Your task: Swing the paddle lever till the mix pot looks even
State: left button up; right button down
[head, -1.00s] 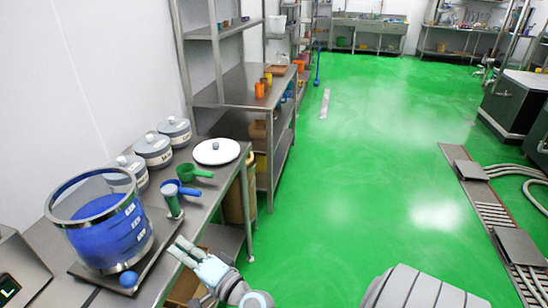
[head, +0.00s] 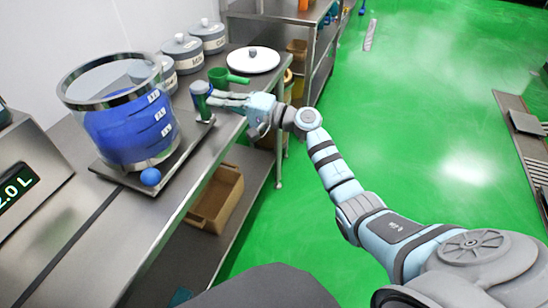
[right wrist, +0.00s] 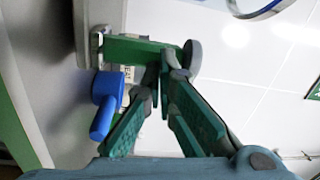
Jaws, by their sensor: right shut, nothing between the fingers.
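The mix pot (head: 128,128) is a clear drum with metal bands on a dark base at the left. It holds blue liquid; I cannot tell whether it is even. The paddle lever (head: 199,92) is a short upright green post with a blue-grey top at the base's right corner. My right gripper (head: 214,98) reaches the lever from the right, shut and empty. In the right wrist view the fingers (right wrist: 157,78) are beside the green lever (right wrist: 137,49); I cannot tell whether they touch it. My left gripper is not in view.
A green scoop (head: 222,79), a white lid (head: 254,61) and lidded grey canisters (head: 183,53) stand behind. A display (head: 18,186) stands at the far left.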

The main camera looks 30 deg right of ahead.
jog(key=r+v, duration=0.1)
jog(key=v, duration=0.9)
jog(key=d+f+h+p, duration=0.2)
jog(key=f+h, duration=0.1)
jog(key=f, duration=0.4)
jog(key=d+f+m+g+h+p, duration=0.1)
jog(key=d+f+h+p, duration=0.1)
jog(key=f, duration=0.6)
jog(key=shift+m+h, duration=0.3)
jog(key=shift+h, duration=0.1)
